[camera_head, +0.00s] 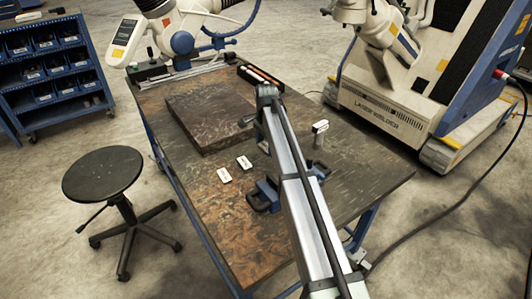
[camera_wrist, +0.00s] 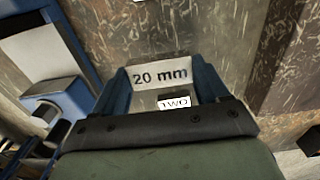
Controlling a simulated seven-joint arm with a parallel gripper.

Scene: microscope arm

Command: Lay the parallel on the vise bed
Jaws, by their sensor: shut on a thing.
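My gripper (camera_wrist: 160,78) fills the lower middle of the wrist view, its two blue fingers closed on a pale block marked "20 mm" (camera_wrist: 148,77), which I take as the parallel. A small "TWO" tag (camera_wrist: 174,103) shows between the fingers near the palm; I cannot tell what it is fixed to. A blue fixture, seemingly the vise (camera_head: 264,196), stands on the table, partly hidden by my arm in the head view. A blue part with a grey block (camera_wrist: 55,92) shows at left in the wrist view, apart from the held block. The bed is not clearly visible.
Two white labelled pieces (camera_head: 243,162) (camera_head: 223,175) lie left of the vise. A grey post with a white label (camera_head: 320,130) stands to the right. A dark slab (camera_head: 208,120) and a long rack (camera_head: 260,76) are farther back. The front-left tabletop is clear.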

